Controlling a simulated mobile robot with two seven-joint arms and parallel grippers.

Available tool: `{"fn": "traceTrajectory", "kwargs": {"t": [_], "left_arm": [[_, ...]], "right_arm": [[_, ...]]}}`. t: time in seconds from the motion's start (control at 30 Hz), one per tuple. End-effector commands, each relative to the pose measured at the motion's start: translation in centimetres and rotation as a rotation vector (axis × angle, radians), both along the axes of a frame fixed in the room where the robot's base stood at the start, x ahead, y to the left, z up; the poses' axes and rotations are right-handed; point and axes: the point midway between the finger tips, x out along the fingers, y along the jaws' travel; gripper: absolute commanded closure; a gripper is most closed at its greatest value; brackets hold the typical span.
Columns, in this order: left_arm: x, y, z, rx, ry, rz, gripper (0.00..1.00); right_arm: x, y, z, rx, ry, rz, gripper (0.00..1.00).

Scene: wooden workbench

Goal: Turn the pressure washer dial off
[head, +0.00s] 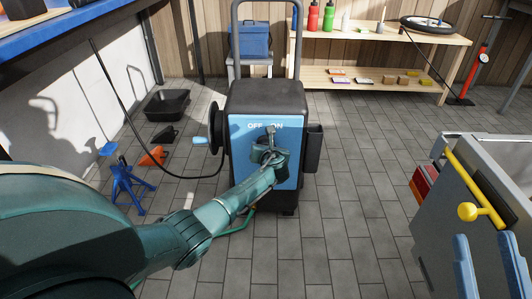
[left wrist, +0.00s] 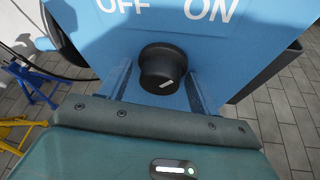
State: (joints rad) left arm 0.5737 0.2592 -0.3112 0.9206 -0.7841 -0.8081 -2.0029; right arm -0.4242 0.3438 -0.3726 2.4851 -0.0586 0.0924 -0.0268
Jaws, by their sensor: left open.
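The pressure washer (head: 268,98) is a dark box with a blue front panel marked OFF on the left and ON on the right. Its black round dial (left wrist: 160,68) sits below the lettering in the left wrist view. The white mark on the dial slants toward the upper right, the ON side. My left gripper (head: 268,152) is at the panel, and its arm mostly hides the dial in the head view. Its blue fingers (left wrist: 159,88) are open, one on each side of the dial, with small gaps showing. My right gripper (head: 487,264) is open and empty at the lower right.
A hose reel (head: 215,128) with a black hose is on the washer's left side. A blue jack stand (head: 125,180) and black tray (head: 167,105) stand left. A metal cart (head: 428,235) with a yellow handle is at right. Tiled floor between washer and cart is clear.

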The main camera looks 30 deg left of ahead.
Motion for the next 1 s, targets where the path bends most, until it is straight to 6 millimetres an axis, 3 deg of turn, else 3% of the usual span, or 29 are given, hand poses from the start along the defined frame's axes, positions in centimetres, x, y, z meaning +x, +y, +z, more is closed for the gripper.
{"fn": "traceTrajectory", "kwargs": {"t": [0.27,0.67,1.0], "left_arm": [[0.08,0.09,0.00,0.000,0.000,0.000,0.38],[0.02,0.15,-0.04,0.000,0.001,0.002,0.69],[-0.07,0.26,0.14,-0.046,-0.025,0.005,0.69]], "right_arm": [[-0.01,-0.02,0.20,-0.002,-0.012,0.000,0.64],[0.00,-0.02,0.16,-0.002,-0.010,0.000,0.64],[0.06,0.02,0.32,-0.001,0.020,0.001,0.64]]}}
